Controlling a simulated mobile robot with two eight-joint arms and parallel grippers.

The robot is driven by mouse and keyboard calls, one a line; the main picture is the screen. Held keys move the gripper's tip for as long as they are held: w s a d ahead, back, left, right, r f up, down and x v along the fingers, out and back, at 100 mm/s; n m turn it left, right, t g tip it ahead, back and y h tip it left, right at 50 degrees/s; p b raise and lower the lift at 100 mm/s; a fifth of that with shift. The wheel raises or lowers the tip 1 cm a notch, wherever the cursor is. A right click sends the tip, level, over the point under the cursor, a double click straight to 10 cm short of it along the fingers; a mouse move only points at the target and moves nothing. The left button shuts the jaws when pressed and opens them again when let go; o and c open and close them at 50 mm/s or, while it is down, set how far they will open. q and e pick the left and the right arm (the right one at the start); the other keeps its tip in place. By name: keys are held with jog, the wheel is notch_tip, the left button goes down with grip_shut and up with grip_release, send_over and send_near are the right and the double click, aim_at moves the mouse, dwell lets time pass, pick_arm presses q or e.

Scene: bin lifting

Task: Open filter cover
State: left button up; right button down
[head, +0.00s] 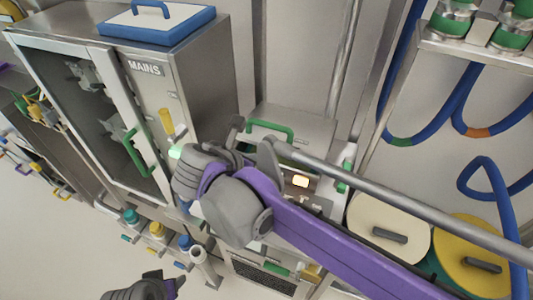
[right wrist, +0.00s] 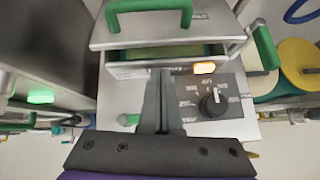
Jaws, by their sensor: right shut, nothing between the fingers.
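The metal filter unit has a flat top cover with a green handle (head: 270,128) at the centre of the head view. In the right wrist view the cover (right wrist: 120,33) fills the top middle, its green handle (right wrist: 150,8) cut off by the frame edge. A gap shows under the cover's front edge, with something greenish inside. My right gripper (right wrist: 161,75) is shut and empty, its fingertips just in front of the gap; I cannot tell if they touch the unit. In the head view my right wrist hides the fingers.
A lit orange button (right wrist: 204,68) and a black dial (right wrist: 213,101) sit on the unit's front panel. A MAINS cabinet (head: 178,100) stands to the left. Cream (head: 370,222) and yellow (head: 455,245) round lids lie to the right, below blue hoses (head: 465,90).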

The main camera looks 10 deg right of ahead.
pick_arm(q)
jog(key=shift+s+a+f+b, duration=0.1)
jog(key=shift+s+f+b, duration=0.3)
jog(key=shift+s+f, duration=0.15)
pick_arm(e)
jog(key=w+d+f+n+t, duration=0.1)
jog(key=w+d+f, duration=0.2)
jog(key=w, duration=0.2)
jog(key=shift+w+f+n+t, duration=0.15)
jog(key=shift+f+n+t, duration=0.25)
